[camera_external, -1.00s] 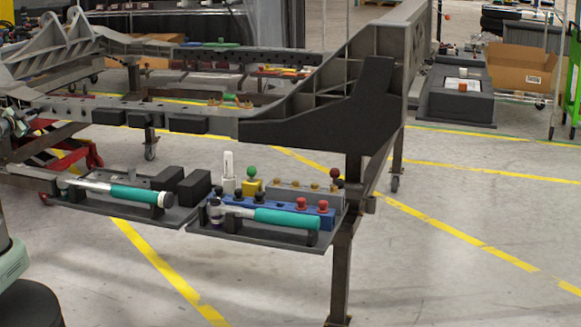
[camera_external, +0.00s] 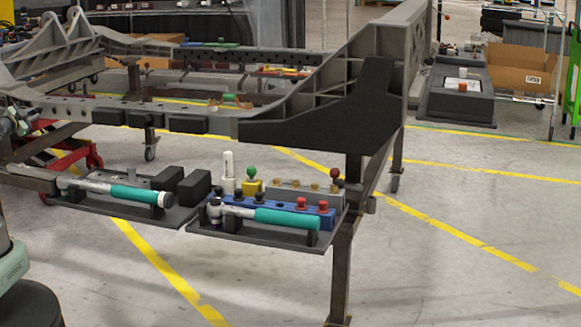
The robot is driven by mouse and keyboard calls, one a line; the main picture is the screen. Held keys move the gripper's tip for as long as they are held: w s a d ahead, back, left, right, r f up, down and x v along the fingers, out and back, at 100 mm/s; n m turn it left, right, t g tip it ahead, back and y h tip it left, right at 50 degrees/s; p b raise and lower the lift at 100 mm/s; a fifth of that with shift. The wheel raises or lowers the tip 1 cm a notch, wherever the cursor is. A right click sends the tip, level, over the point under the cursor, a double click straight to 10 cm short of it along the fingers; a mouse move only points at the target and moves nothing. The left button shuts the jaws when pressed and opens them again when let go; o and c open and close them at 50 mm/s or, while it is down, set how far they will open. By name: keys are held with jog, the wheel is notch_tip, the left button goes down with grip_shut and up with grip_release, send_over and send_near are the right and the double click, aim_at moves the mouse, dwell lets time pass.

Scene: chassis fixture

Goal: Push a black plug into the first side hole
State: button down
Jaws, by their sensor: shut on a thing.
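Black plugs stand in a blue rack (camera_external: 268,211) on the right-hand tray; one black plug (camera_external: 237,192) is near its left end and another (camera_external: 258,194) is beside it. The grey chassis (camera_external: 222,121) runs across the view above the trays, with a row of small dark holes along its side rail. I cannot tell which hole is the first. My gripper is not clearly in view; only parts of my arm and base show at the left edge. Whatever it holds is hidden.
Red plugs (camera_external: 301,203) stand in the blue rack's right part. Teal-handled tools lie across the fronts of the right tray (camera_external: 270,238) and left tray (camera_external: 178,217). Black blocks (camera_external: 195,187) sit between them. A chassis leg (camera_external: 341,270) stands at the right. Open floor lies in front.

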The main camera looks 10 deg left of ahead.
jog(key=shift+w+d, duration=0.1)
jog(key=shift+w, duration=0.55)
jog(key=c, duration=1.2)
grip_release()
jog(key=shift+s, duration=0.15)
jog(key=s+a, duration=0.1)
jog(key=s, duration=0.7)
jog(key=shift+s, duration=0.35)
